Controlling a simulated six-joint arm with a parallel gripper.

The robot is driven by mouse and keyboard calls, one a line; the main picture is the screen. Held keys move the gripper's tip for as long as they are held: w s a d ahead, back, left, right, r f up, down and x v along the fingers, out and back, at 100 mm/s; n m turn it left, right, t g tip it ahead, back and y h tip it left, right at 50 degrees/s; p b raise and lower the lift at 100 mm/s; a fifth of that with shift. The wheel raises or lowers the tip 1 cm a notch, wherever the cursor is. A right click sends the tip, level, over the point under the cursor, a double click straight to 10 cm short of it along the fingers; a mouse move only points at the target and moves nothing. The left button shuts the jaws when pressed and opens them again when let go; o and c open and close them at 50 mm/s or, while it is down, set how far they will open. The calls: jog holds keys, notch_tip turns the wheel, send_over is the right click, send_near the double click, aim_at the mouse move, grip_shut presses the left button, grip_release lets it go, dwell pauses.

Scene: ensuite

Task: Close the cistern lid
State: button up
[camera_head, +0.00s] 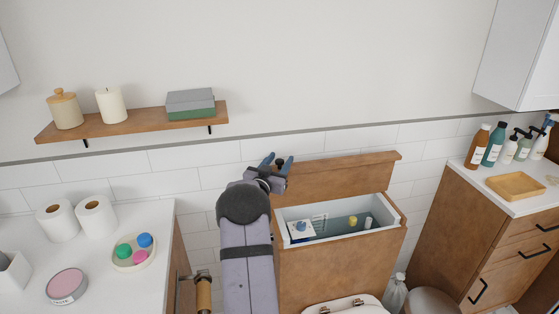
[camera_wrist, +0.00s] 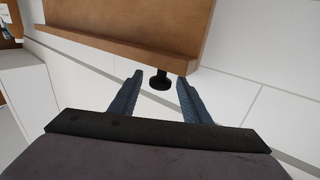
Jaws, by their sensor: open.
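The wooden cistern lid (camera_head: 340,175) stands raised at the back of the cistern, near the wall. It also fills the upper part of the wrist view (camera_wrist: 130,22). The wooden cistern (camera_head: 335,264) is open on top, showing a pale inner tray with water and small items. My gripper (camera_head: 278,160) is at the left end of the lid. In the wrist view my gripper (camera_wrist: 159,82) is open, with its blue fingers on either side of a black knob (camera_wrist: 160,80) by the lid's edge. Gaps show between the knob and both fingers.
A toilet seat (camera_head: 345,305) is below the cistern. A paper roll on a holder (camera_head: 203,293) is beside my arm. A white counter (camera_head: 105,235) is at left and a wooden cabinet (camera_head: 490,225) at right. A wall shelf (camera_head: 140,124) holds a candle, jar and boxes.

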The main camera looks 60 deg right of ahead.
grip_shut()
jog(key=shift+s+f+b, duration=0.1)
jog(key=shift+b, duration=0.2)
